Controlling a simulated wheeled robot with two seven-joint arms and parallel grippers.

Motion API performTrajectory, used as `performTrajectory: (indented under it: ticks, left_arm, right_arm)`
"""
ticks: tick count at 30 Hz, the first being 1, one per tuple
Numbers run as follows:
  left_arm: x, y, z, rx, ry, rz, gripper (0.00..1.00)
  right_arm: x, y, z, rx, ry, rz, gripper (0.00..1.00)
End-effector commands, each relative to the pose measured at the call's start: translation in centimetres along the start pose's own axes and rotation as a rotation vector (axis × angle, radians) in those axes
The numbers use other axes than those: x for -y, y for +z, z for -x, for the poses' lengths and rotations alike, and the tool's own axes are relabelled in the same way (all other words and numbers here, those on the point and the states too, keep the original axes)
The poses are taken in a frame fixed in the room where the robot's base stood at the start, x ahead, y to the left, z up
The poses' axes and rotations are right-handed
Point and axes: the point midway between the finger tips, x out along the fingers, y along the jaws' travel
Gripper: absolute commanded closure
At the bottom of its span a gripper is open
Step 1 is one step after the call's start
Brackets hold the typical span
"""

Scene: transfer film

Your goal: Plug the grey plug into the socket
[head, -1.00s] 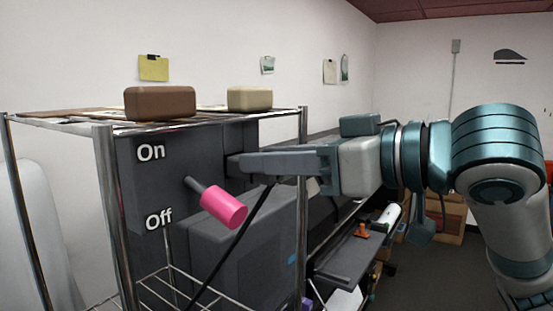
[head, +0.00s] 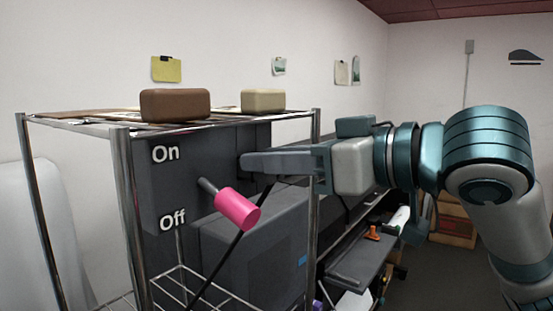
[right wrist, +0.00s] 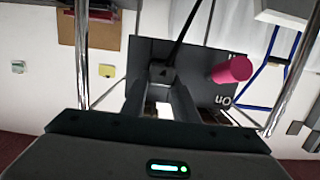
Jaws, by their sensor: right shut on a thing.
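A dark grey box (head: 160,193) with "On" and "Off" labels and a pink-handled lever (head: 238,209) stands in the metal rack. My right gripper (head: 246,163) is at the box's right side in the head view, its fingers pointing left. In the right wrist view, the fingertips (right wrist: 163,84) are closed around the small dark grey plug (right wrist: 162,73), with a black cable running up from it. The plug is close to the box's face; the fingers mostly hide it in the head view. The socket opening is hidden, so I cannot tell whether plug and socket touch. My left gripper is out of view.
A brown block (head: 176,104) and a beige block (head: 262,100) lie on the rack's top shelf. Chrome rack posts (head: 314,200) stand close to my right gripper and fingers. The black cable (head: 226,258) hangs below the gripper, passing near the pink lever.

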Motion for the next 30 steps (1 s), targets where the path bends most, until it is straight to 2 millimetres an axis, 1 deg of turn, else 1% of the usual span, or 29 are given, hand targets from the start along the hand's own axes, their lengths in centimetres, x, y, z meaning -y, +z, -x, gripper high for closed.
performTrajectory:
  ticks: [22, 23, 24, 25, 30]
  left_arm:
    - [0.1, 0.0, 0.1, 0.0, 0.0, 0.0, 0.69]
    - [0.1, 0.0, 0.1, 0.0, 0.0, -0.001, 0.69]
    - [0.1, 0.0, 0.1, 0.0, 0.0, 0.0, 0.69]
    - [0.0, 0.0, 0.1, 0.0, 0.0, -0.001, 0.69]
    - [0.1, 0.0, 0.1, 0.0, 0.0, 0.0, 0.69]
  right_arm:
    - [0.0, -0.2, -1.4, 0.0, 0.0, 0.0, 0.96]
    - [0.0, -0.2, -1.4, 0.0, 0.0, 0.001, 0.68]
    - [0.0, -0.2, -1.4, 0.0, 0.001, 0.001, 0.59]
    - [0.0, -0.2, -1.4, 0.0, 0.001, 0.001, 0.52]
    - [-0.1, -0.2, -1.4, -0.001, 0.003, 0.0, 0.51]
